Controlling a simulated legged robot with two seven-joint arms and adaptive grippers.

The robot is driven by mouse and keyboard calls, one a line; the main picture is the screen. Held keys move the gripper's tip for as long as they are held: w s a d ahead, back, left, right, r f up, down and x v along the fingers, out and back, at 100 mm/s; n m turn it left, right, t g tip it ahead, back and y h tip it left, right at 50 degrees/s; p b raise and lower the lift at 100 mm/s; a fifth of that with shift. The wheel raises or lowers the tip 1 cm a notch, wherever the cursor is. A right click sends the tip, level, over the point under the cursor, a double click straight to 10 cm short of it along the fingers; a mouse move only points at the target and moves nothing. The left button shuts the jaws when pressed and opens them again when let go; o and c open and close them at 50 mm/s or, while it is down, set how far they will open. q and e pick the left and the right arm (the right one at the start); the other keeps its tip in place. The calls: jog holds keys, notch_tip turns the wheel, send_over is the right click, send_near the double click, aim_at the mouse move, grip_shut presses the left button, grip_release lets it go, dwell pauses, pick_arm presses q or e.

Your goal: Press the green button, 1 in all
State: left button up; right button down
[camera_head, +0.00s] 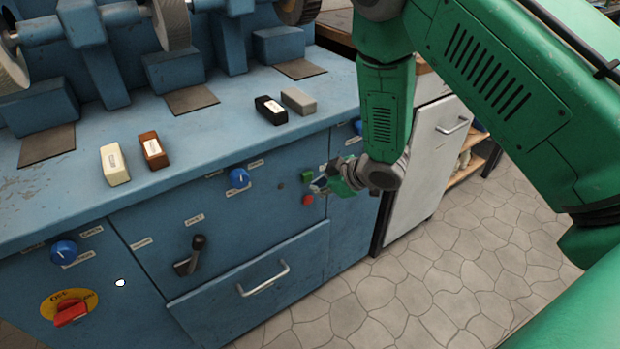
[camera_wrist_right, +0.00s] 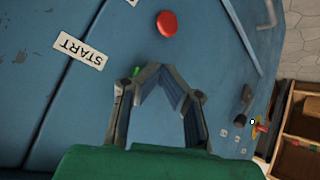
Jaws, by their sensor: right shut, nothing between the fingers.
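The green button (camera_head: 307,177) is on the blue front panel of the workbench, just above the red button (camera_head: 308,200). My right gripper (camera_head: 320,185) is at the panel, close to the right of the green button. Whether it touches the button cannot be told. In the right wrist view the gripper (camera_wrist_right: 160,72) is shut and empty, its fingertips meeting. A sliver of the green button (camera_wrist_right: 136,71) shows beside the left finger; the rest is hidden. The red button (camera_wrist_right: 167,24) is fully visible beyond the fingertips. My left gripper is in neither view.
The panel also carries blue knobs (camera_head: 239,178), a black lever (camera_head: 190,256), a red switch (camera_head: 71,313) and a drawer handle (camera_head: 263,280). Small blocks (camera_head: 270,110) lie on the bench top. A white cabinet (camera_head: 425,165) stands to the right, with open stone floor before it.

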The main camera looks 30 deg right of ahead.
pick_arm(q)
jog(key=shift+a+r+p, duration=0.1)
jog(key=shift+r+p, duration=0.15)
jog(key=shift+p, duration=0.05)
pick_arm(e)
jog(key=shift+w, duration=0.4)
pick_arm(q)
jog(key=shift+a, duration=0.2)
pick_arm(e)
jog(key=shift+a+r, duration=0.1)
jog(key=shift+a, duration=0.1)
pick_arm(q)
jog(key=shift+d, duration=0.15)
pick_arm(e)
jog(key=shift+w+d, duration=0.2)
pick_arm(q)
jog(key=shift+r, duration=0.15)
pick_arm(e)
jog(key=shift+w+a, duration=0.1)
jog(key=shift+w, duration=0.15)
jog(key=shift+s, duration=0.1)
dwell(0.3)
pick_arm(q)
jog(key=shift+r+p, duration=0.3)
jog(key=shift+p, duration=0.15)
pick_arm(e)
jog(key=shift+s+a, duration=0.1)
jog(key=shift+s, duration=0.7)
